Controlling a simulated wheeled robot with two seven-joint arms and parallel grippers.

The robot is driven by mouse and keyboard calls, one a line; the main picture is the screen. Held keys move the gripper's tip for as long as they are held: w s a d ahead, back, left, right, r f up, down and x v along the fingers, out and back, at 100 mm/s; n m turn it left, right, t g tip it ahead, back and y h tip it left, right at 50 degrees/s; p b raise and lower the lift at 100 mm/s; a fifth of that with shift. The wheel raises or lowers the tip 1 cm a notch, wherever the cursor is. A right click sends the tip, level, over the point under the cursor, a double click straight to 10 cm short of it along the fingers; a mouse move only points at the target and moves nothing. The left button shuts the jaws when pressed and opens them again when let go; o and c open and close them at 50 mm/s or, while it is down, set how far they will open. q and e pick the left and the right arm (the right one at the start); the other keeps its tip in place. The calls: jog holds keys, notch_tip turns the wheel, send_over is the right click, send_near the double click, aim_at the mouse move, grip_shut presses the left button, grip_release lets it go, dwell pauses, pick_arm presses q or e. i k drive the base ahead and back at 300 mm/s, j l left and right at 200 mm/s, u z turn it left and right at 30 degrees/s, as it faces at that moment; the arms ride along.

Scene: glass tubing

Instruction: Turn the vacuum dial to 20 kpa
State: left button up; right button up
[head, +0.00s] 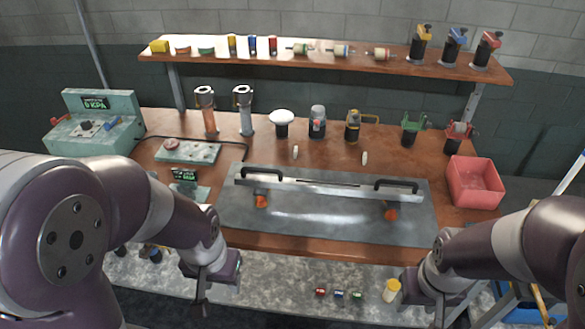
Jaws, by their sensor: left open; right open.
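A pale green vacuum unit (100,143) stands at the far left of the workbench. Its raised back panel carries a dark display (95,103) with green text that seems to read 0 KPA. A dark dial (86,127) sits on its top, with a blue handle to its right and a red part at its left edge. A smaller green gauge with a KPA display (185,175) stands nearer, partly hidden by my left arm. My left gripper (203,292) is open and empty before the bench's front edge. My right gripper (441,308) is open and empty at the lower right.
A grey mat (330,235) with a long metal bar and black handles fills the bench middle. A pale green plate (187,152) with a red knob lies near the vacuum unit. Torches and bottles line the back; a red bin (476,183) sits right. A shelf (330,62) spans above.

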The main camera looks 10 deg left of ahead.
aim_at(86, 126)
jog(key=j+u, duration=0.1)
jog(key=u, duration=0.4)
jog(key=i+u, duration=0.1)
jog(key=u, duration=0.9)
jog(key=i+j+z, duration=0.3)
jog(key=i, duration=0.55)
jog(key=i+j+z, duration=0.25)
jog(key=i+j, duration=0.35)
jog(key=i, duration=0.2)
jog(key=i+j+z, duration=0.3)
jog(key=i+j, duration=0.35)
jog(key=i, duration=0.1)
